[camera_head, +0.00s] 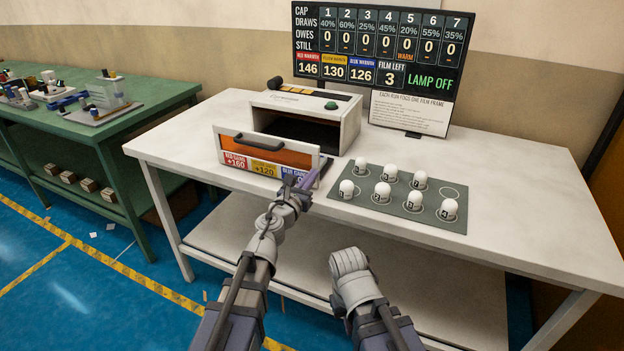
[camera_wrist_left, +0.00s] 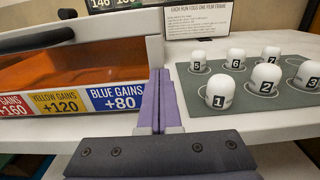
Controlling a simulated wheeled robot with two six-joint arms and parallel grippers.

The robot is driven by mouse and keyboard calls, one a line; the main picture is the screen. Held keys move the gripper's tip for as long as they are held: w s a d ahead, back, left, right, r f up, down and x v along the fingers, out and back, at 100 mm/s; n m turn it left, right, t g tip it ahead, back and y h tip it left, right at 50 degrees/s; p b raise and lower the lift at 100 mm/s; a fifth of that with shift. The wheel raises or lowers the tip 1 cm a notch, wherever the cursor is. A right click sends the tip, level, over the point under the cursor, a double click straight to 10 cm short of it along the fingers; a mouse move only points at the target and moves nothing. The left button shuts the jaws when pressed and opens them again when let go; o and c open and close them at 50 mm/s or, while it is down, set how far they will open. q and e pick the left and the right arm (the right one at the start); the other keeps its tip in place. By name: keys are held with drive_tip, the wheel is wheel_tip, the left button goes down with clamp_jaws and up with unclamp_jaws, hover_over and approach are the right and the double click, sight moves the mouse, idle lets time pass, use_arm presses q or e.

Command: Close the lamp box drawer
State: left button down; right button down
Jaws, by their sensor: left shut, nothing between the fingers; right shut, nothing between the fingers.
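The white lamp box (camera_head: 346,128) stands on the table with its drawer (camera_head: 229,157) pulled out toward me. The drawer has an orange panel, a dark handle (camera_head: 267,143) and red, yellow and blue gain labels. In the left wrist view the drawer's front (camera_wrist_left: 72,104) fills the left side. My left gripper (camera_head: 308,181) is shut and empty at the drawer front's right end, by the blue label. Its purple fingers (camera_wrist_left: 156,100) show pressed together in the left wrist view. I cannot tell whether they touch the drawer. My right gripper (camera_head: 349,262) is shut and empty, low before the table.
A grey-green mat (camera_head: 421,221) with several numbered white caps (camera_head: 382,192) lies right of the drawer, close to my left gripper. A scoreboard (camera_head: 382,55) reading "LAMP OFF" and an instruction card (camera_head: 411,110) stand behind. The table's (camera_head: 540,200) right side is clear.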

sight(318, 168)
use_arm(q)
drive_tip(key=shift+w, duration=0.1)
drive_tip(key=x, duration=1.9)
drive_tip(key=shift+w+d+f, duration=0.1)
drive_tip(key=shift+w, duration=0.1)
drive_tip(key=v, duration=1.4)
drive_tip(key=shift+s, duration=0.4)
use_arm(e)
drive_tip(key=shift+a, duration=0.6)
drive_tip(key=shift+s, duration=0.15)
